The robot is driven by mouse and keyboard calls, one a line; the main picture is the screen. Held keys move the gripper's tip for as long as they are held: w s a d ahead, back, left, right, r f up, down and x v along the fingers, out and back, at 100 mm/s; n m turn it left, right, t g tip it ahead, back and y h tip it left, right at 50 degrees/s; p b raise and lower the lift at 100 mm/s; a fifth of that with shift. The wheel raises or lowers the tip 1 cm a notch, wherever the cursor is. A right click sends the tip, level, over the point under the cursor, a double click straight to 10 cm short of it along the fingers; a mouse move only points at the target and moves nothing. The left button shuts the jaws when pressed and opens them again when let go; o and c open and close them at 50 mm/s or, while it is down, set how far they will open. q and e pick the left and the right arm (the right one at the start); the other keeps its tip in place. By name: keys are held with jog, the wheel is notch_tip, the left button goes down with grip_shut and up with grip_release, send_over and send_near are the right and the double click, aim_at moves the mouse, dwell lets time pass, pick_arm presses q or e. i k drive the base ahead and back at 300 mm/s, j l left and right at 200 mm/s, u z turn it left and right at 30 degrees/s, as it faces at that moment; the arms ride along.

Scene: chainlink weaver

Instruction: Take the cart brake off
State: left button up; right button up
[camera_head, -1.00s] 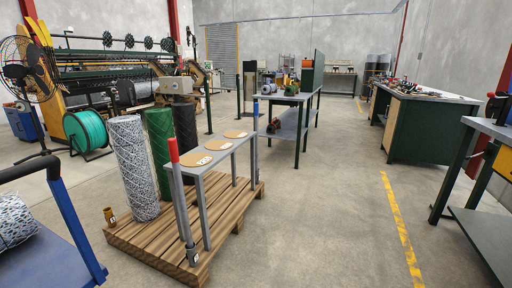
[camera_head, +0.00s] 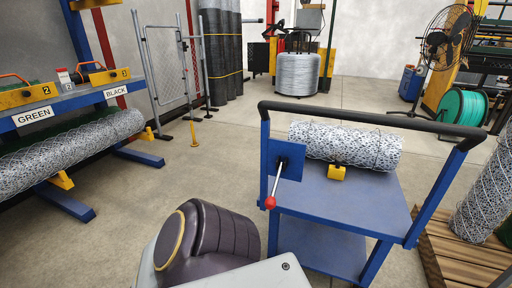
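The blue cart (camera_head: 352,206) stands in front of me, right of centre, with a black push handle (camera_head: 372,118) along its near top edge. A brake lever (camera_head: 272,186) with a red knob hangs from a blue plate (camera_head: 287,160) at the cart's left near post, its knob pointing down. A roll of wire mesh (camera_head: 345,146) lies on the cart's top deck against a yellow chock (camera_head: 337,173). A dark rounded part of my own body and a pale panel fill the bottom middle. Neither gripper shows.
A blue rack with GREEN (camera_head: 33,116) and BLACK (camera_head: 116,92) labels holds mesh at the left. A yellow floor post (camera_head: 194,134) stands beyond it. A wooden pallet (camera_head: 462,250) sits close to the cart's right side. Floor between rack and cart is clear.

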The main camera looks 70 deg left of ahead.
aim_at(270, 203)
jog(key=k+j+u, duration=0.1)
jog(key=u, duration=0.3)
jog(key=j+u, duration=0.1)
jog(key=u, duration=0.35)
jog(key=k+j+u, duration=0.1)
jog(key=u, duration=0.3)
jog(key=j+u, duration=0.2)
jog(key=u, duration=0.25)
